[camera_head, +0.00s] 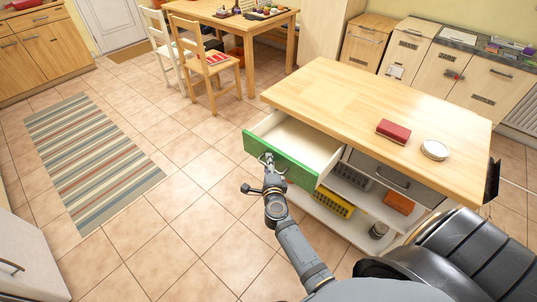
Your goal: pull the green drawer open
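The green drawer (301,176) is at the left end of the wooden-topped island. It is pulled well out, and its white inside (299,138) shows and looks empty. Its metal handle (284,171) is on the green front. My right gripper (267,160) is at this handle, with its tip against or around it. The fingers are too small and overlapped to show whether they are closed on it. My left gripper is not in view.
The island top (340,98) holds a red box (393,131) and a round white-topped tin (434,149). A closed grey drawer (378,172) is right of the green one. Shelves below hold a yellow basket (333,204). The tiled floor left of the drawer is clear.

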